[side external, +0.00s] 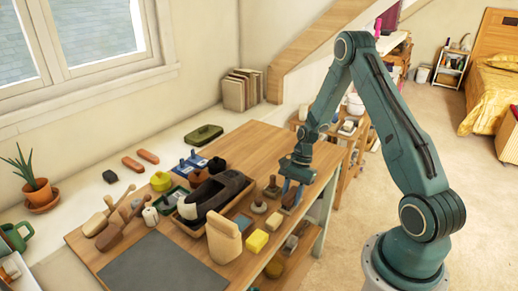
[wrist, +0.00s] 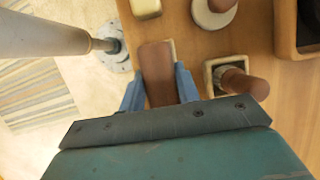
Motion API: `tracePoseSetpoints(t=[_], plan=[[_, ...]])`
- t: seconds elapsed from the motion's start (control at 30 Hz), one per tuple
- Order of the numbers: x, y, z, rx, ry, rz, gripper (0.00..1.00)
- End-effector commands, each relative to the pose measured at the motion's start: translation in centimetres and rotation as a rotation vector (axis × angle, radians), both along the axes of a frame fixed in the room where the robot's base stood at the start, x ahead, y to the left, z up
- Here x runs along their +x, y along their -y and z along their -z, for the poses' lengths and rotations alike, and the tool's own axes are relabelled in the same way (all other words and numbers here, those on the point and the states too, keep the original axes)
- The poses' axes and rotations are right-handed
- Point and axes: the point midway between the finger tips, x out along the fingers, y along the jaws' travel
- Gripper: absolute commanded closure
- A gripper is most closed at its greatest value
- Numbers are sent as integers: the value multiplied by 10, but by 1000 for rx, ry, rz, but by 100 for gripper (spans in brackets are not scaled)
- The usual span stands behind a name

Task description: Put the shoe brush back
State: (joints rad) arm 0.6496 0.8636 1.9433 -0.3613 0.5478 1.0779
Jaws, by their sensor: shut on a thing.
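The brown shoe brush (wrist: 157,72) is between the two blue fingers of my gripper (wrist: 158,88) in the wrist view, with a finger on each side. A thin pale strip shows at its upper right side. In the side view my gripper (side external: 292,188) is low at the right end of the wooden table, with the brown brush (side external: 288,203) just under it. I cannot tell whether the brush touches the tabletop.
Close by are a square pale holder (wrist: 211,82) with a brown cylinder, a round-based knob (wrist: 213,12) and a pale yellow block (wrist: 147,8). A tray of dark shoes (side external: 218,190) and a beige bag (side external: 223,238) stand leftward. The grey mat (side external: 155,263) is bare.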

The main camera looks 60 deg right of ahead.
Motion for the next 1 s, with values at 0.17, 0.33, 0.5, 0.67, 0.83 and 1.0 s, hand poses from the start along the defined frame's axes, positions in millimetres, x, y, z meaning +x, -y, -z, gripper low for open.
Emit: tracePoseSetpoints(t=[0.17,0.33,0.5,0.67,0.83,1.0], plan=[[0,0,3,0,0,0,97],[0,0,5,0,0,0,97],[0,0,6,0,0,0,44],[0,0,6,0,0,0,42],[0,0,5,0,0,0,42],[1,3,0,-1,2,1,42]])
